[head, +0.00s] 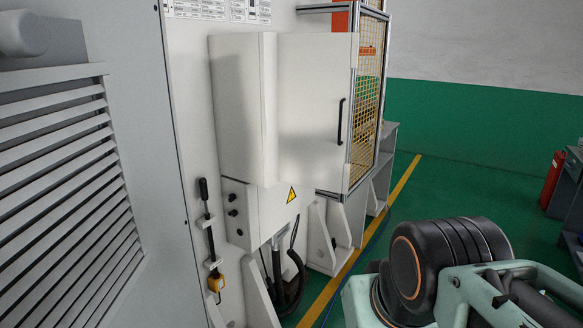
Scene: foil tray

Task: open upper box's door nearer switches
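The white upper box (238,130) is mounted on the light machine wall at the picture's middle. Its broad right-hand panel (305,105) looks flush and closed, with a vertical black handle (340,122) near its right edge. A raised vertical strip (270,110) divides this panel from a narrower left face, where I see no handle. I cannot tell whether that left face is a door. Dark round switches (233,212) sit on the left side of the smaller box (275,212) below. Only links of my arm show at lower right, apart from the box. My gripper is not visible.
A yellow mesh guard (368,95) in a metal frame stands right of the box. A black-handled tool (206,215) hangs at lower left. White brackets (330,240) and dark cables (293,275) lie below. Green floor (440,190) is open at right; a red extinguisher (553,180) stands farther back.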

